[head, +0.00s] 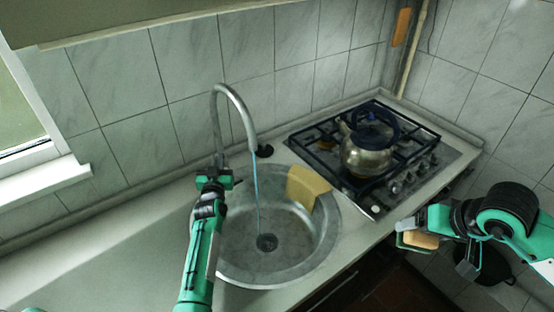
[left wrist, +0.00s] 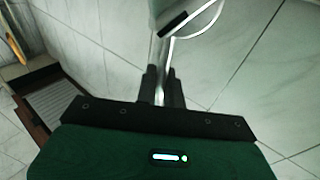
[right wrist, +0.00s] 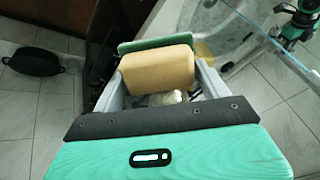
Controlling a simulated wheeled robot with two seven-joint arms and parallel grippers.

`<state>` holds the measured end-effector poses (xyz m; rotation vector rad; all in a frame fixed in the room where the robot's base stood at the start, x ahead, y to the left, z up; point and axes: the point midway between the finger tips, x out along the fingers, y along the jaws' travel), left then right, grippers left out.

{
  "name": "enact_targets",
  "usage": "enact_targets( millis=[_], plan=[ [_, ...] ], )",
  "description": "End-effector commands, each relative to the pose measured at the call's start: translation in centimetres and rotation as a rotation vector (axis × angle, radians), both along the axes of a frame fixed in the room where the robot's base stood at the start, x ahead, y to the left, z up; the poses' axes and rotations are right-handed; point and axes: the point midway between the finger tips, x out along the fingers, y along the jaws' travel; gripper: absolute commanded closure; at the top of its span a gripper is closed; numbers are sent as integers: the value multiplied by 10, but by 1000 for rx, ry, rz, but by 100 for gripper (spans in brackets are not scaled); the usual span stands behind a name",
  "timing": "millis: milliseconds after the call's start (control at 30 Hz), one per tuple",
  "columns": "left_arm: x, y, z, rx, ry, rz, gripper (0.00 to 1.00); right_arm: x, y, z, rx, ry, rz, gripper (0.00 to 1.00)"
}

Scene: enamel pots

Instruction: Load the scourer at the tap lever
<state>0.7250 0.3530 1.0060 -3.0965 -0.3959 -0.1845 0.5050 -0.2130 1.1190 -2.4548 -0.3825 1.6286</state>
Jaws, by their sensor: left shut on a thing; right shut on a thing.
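The scourer (head: 420,240), a yellow sponge with a green face, is between the fingers of my right gripper (head: 430,246). It also shows in the right wrist view (right wrist: 157,70). The right gripper is shut on it and holds it in the air, right of the counter's front edge. The tap (head: 240,107) has a tall curved spout, and a thin blue stream of water falls from it into the sink (head: 285,262). My left gripper (head: 214,166) is at the tap's base. In the left wrist view its fingers are closed around a thin metal lever (left wrist: 160,85); they hide much of it.
A yellow cloth (head: 308,186) hangs over the sink's right rim. A kettle (head: 367,155) stands on the gas hob (head: 405,178) at the right. A dark pan (head: 490,264) is on the floor. The counter left of the sink (head: 110,245) is clear.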

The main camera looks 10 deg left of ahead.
Motion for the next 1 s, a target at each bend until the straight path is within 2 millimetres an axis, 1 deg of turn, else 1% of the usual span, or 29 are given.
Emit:
enact_targets(
  millis=[200, 233, 300, 567, 667, 767, 833, 1000],
  plan=[
    [0, 0, 0, 0, 2, -1, 100, 0, 0, 1, 0, 0, 0, 42],
    [0, 0, 0, 0, 2, -1, 89, 0, 0, 1, 0, 0, 0, 42],
    [0, 0, 0, 0, 2, -1, 76, 0, 0, 1, 0, 0, 0, 42],
    [0, -1, 0, 0, 2, -1, 76, 0, 0, 1, 0, 0, 0, 42],
    [-4, -2, -1, -1, 3, -1, 76, 0, 0, 0, 0, 0, 0, 42],
    [-13, -4, -4, -1, 4, -1, 76, 0, 0, -3, 0, 0, 0, 42],
    [-24, -7, -6, -2, 4, -1, 76, 0, 0, -6, 0, 0, 0, 42],
    [-57, -15, -11, -2, 4, 0, 76, 0, 0, -14, 0, 0, 0, 42]
  ],
)
